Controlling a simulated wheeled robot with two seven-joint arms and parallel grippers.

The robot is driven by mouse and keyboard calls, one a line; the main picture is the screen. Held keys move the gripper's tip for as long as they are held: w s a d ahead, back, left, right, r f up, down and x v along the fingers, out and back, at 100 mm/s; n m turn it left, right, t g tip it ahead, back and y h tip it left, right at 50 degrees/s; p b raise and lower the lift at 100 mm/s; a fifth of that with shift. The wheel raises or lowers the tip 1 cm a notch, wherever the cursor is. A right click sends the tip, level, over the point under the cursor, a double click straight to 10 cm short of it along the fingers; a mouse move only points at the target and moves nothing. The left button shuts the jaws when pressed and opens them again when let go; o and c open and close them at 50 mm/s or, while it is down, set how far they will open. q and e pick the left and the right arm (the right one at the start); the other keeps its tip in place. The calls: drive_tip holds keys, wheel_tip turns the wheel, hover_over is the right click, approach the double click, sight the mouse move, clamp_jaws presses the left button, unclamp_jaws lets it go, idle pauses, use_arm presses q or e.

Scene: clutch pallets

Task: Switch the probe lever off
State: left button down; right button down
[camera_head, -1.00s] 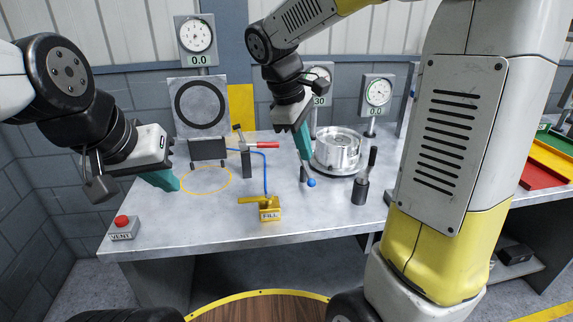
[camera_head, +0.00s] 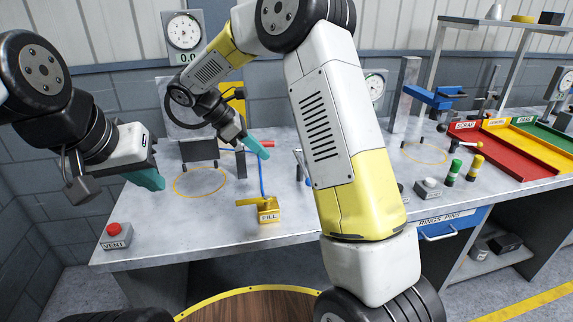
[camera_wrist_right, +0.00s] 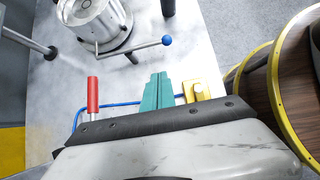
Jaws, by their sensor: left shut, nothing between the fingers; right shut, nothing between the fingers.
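No lever in view carries a readable probe label. A lever with a blue ball tip (camera_wrist_right: 168,40) reaches out from the metal cylinder (camera_wrist_right: 96,20) in the right wrist view; in the head view my right arm hides most of it. A red-handled lever (camera_head: 267,144) stands beside the blue hose, and its handle (camera_wrist_right: 93,94) shows in the right wrist view. My right gripper (camera_head: 264,155) is shut and empty, above the bench close to the red handle and apart from the blue ball. My left gripper (camera_head: 160,186) is shut and empty over the bench's left side.
A yellow FILL valve (camera_head: 268,212) stands near the bench's front edge, with a blue hose (camera_head: 261,180) behind it. A red VENT button (camera_head: 114,230) is at front left. Red, yellow and green trays (camera_head: 500,160) are at right. The marked circle (camera_head: 190,195) at left is bare.

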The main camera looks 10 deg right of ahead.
drive_tip(key=shift+f, duration=0.1)
drive_tip(key=x, duration=1)
drive_tip(key=shift+d, duration=0.15)
drive_tip(key=d, duration=0.2)
drive_tip(key=shift+d+f, duration=0.15)
drive_tip(key=shift+d, duration=0.1)
drive_tip(key=shift+d+f, duration=0.15)
drive_tip(key=shift+d, duration=0.5)
